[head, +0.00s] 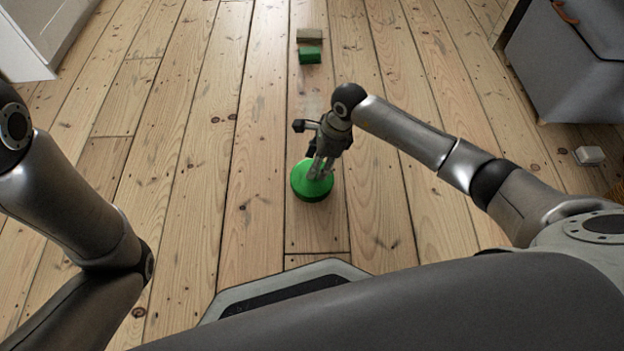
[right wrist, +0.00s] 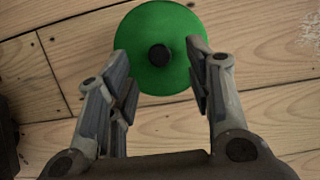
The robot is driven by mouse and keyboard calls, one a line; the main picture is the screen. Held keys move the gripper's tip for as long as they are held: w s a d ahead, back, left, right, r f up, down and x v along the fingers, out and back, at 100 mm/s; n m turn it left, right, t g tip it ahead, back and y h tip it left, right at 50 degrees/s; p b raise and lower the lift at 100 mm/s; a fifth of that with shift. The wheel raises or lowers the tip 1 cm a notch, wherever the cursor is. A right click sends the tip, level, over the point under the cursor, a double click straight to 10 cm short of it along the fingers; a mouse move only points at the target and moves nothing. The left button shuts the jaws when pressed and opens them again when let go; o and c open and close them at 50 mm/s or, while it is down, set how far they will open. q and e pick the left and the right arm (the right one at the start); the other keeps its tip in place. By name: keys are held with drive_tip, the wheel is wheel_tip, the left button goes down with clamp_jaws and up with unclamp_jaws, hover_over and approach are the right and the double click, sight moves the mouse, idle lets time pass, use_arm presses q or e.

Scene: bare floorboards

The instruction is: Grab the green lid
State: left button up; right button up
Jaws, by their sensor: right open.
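The green lid (head: 309,189) is a round disc lying flat on the floorboards in front of my base. In the right wrist view the lid (right wrist: 160,30) shows a dark round knob (right wrist: 159,55) in its middle. My right gripper (head: 320,172) is over the lid and points down at it. In the right wrist view the right gripper (right wrist: 162,75) is open, with its two fingers on either side of the knob and apart from it. The fingers overlap the lid's near part. My left arm shows at the left, but its gripper is out of view.
A green block (head: 309,56) and an olive block (head: 309,36) lie on the floor farther ahead. A grey chest (head: 570,65) stands at the right, with a small white object (head: 589,155) near it. A white cabinet (head: 45,35) is at the upper left. The floor around the lid is clear.

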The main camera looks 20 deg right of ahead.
sight(307, 188)
drive_tip(key=b+x, duration=0.3)
drive_tip(key=x, duration=0.1)
drive_tip(key=shift+s+f, duration=0.1)
drive_tip(key=shift+f, duration=0.1)
drive_tip(key=shift+r, duration=0.1)
drive_tip(key=shift+c, duration=0.4)
clamp_jaws()
